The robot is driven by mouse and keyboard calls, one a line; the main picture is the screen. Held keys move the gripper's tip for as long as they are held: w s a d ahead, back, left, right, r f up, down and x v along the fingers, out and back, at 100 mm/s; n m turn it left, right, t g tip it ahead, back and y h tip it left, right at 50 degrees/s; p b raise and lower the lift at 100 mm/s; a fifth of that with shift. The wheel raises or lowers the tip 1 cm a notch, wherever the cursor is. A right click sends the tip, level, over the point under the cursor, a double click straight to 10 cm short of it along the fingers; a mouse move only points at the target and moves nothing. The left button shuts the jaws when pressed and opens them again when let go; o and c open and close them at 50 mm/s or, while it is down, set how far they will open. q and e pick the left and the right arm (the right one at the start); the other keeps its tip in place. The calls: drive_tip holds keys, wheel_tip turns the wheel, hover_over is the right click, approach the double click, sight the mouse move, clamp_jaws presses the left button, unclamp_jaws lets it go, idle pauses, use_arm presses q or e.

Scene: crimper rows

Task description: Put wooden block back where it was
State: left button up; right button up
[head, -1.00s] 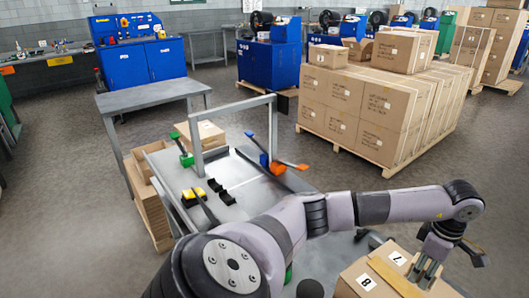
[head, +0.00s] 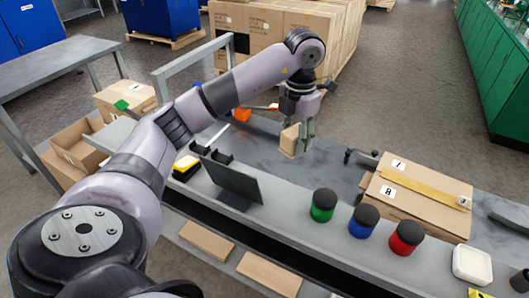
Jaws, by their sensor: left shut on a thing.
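The wooden block (head: 289,141) is a small light-brown piece held upright between the fingers of my left gripper (head: 304,138). The gripper is shut on it, pointing down over the grey workbench (head: 335,160). I cannot tell whether the block's lower end touches the bench. The block and gripper are left of a cardboard carton (head: 421,195) marked 7 and 8. The gripper covers part of the block. My right gripper is out of view.
Jars with green (head: 323,205), blue (head: 363,220) and red (head: 406,237) bands stand along the front edge. A dark tilted panel (head: 230,180) stands to their left. A black tool (head: 362,157) lies between gripper and carton. Some bare bench surrounds the gripper.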

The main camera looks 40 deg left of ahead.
use_arm(q)
drive_tip(key=p, duration=0.2)
hover_over(289, 198)
wheel_tip(289, 198, down, 15)
drive_tip(key=shift+w+f, duration=0.1)
drive_tip(key=shift+f, duration=2.4)
drive_tip(key=shift+f, duration=0.15)
drive_tip(key=o, duration=1)
